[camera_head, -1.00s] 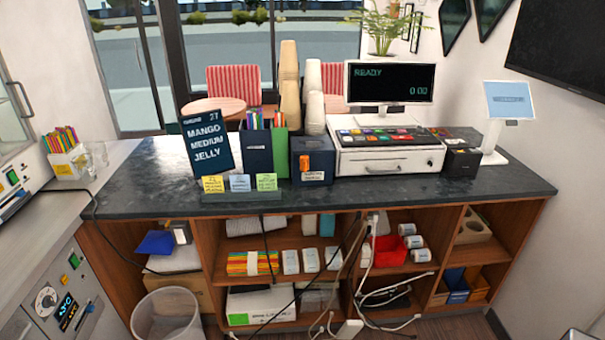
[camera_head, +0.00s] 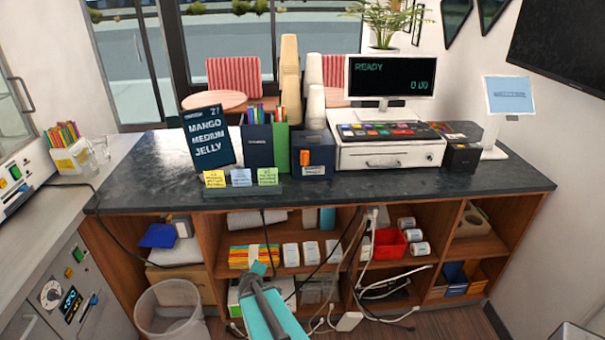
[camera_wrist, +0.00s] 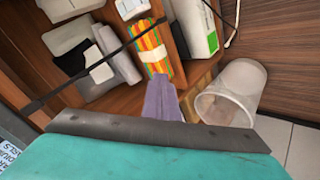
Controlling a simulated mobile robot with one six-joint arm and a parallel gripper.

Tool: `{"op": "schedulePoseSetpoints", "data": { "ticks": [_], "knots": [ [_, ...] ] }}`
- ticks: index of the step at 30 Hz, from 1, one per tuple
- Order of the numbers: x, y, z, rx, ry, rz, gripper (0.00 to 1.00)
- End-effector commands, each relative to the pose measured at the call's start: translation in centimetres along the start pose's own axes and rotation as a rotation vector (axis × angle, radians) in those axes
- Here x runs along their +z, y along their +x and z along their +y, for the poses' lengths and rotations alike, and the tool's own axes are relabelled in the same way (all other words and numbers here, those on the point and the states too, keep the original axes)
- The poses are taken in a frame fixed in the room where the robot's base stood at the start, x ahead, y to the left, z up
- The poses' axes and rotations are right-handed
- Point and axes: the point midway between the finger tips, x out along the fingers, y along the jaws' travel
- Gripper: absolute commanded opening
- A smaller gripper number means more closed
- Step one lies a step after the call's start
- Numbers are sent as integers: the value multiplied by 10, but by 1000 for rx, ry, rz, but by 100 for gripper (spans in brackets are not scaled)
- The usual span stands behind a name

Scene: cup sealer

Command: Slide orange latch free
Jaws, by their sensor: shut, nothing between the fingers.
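A small orange piece (camera_head: 305,158), which looks like the latch, is on the front of a dark blue box (camera_head: 318,171) on the counter. It is small in the head view, and I cannot make out how it is fastened. My gripper (camera_head: 259,268) is low in front of the shelves, below the counter and apart from the box. In the wrist view its fingers (camera_wrist: 161,86) are together and empty, pointing toward the shelves. The orange piece does not show in the wrist view.
The dark counter (camera_head: 400,185) overhangs open shelves. A striped straw pack (camera_head: 240,258) lies behind my gripper, and a clear bin (camera_head: 168,308) stands left. Cables hang across the shelves. A sign (camera_head: 208,137) and colored notes stand left of the box; a cash register (camera_head: 385,155) stands right.

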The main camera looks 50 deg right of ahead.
Motion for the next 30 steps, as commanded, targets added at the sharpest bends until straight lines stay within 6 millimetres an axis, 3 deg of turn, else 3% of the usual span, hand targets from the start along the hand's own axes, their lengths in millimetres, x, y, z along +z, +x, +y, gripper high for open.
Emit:
{"op": "schedulePoseSetpoints", "data": {
  "ticks": [1,3,9,12,21,30],
  "knots": [
    [-5,-2,31,49,-18,38,0],
    [-13,-5,68,113,-56,94,0],
    [-29,-27,165,287,-181,233,0],
    [-34,-42,204,355,-255,292,0],
    [-36,-92,295,532,-469,413,0],
    [-9,-135,358,641,-617,440,0]
  ]
}}
